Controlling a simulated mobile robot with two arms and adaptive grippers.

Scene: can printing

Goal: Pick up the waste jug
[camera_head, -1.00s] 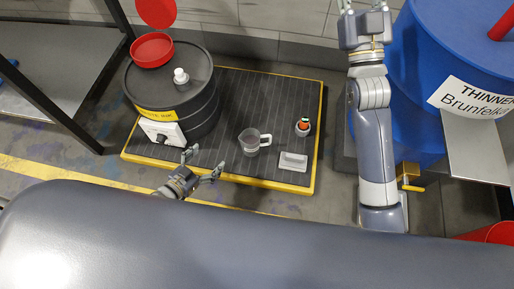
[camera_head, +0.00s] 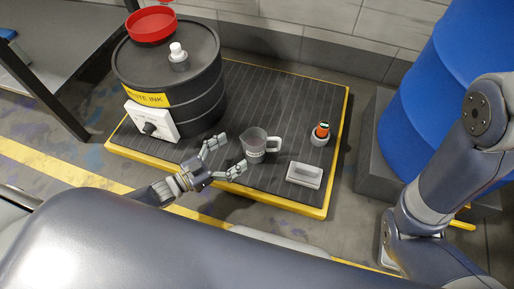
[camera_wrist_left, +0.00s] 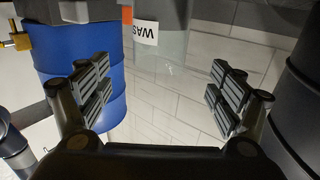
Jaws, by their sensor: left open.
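The waste jug (camera_head: 254,146) is a clear grey pitcher with a pale handle on its right side. It stands upright on the black ribbed platform (camera_head: 283,108). My left gripper (camera_head: 221,158) is open just left of the jug, its fingers spread toward it and apart from it. In the left wrist view the open fingers (camera_wrist_left: 161,88) frame empty space, and the translucent jug (camera_wrist_left: 160,45) with a white label, upside down in this view, shows beyond them at the top. My right arm is at the right of the head view; its gripper is out of the frame.
A black waste ink drum (camera_head: 197,85) stands on the platform's left, with a red funnel (camera_head: 152,27) and white-capped bottle (camera_head: 179,56) on top. A grey block (camera_head: 304,174) and an orange-topped container (camera_head: 320,134) are right of the jug. A blue drum (camera_head: 425,110) stands further right.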

